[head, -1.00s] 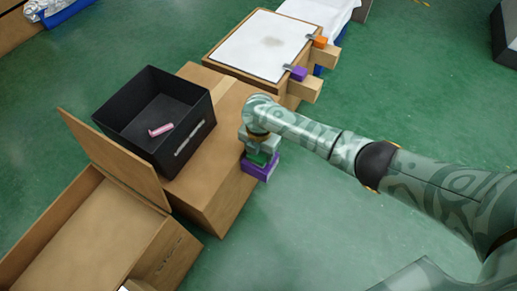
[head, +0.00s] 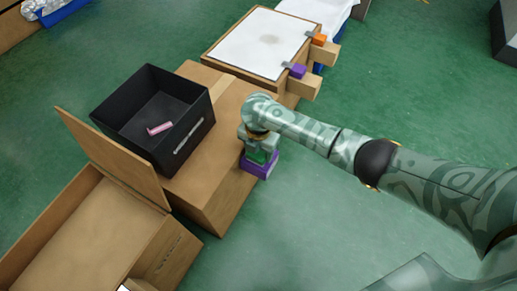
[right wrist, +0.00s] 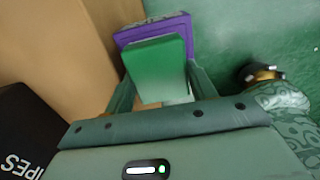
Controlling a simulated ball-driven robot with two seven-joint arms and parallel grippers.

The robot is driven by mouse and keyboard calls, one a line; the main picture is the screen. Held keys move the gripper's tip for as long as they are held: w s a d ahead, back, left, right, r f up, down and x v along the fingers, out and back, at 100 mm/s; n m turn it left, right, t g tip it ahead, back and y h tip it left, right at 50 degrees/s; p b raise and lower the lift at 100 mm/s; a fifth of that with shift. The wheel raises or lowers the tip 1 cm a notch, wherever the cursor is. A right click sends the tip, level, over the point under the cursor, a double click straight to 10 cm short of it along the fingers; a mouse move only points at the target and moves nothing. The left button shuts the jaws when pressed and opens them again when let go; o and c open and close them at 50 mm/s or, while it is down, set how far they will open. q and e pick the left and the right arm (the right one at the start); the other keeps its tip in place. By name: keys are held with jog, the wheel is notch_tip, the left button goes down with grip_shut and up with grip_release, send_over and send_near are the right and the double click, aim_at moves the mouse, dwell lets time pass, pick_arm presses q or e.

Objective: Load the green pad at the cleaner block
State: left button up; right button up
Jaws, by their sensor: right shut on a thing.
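My right gripper (head: 258,147) is shut on the green pad (head: 257,156) at the right side of the cardboard box. In the right wrist view the green pad (right wrist: 157,66) sits between the two fingers of the gripper (right wrist: 160,74). A purple block (head: 262,167), which may be the cleaner block, is at the box's side, just under the pad in the head view. It also shows behind the pad in the right wrist view (right wrist: 150,30). I cannot tell whether pad and block touch. My left gripper is not in view.
A black bin (head: 128,137) with a pink object (head: 160,128) inside stands on the cardboard box (head: 212,165). An open box (head: 75,235) is at lower left. A white board (head: 262,45) at the back has an orange (head: 319,39) and a purple piece (head: 298,71) beside it.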

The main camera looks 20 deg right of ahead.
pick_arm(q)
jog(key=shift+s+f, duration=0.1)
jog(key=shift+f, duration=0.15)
pick_arm(e)
jog(key=shift+f, duration=0.45)
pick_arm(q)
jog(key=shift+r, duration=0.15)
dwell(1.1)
pick_arm(e)
notch_tip(320, 180, up, 7)
jog(key=p, duration=0.5)
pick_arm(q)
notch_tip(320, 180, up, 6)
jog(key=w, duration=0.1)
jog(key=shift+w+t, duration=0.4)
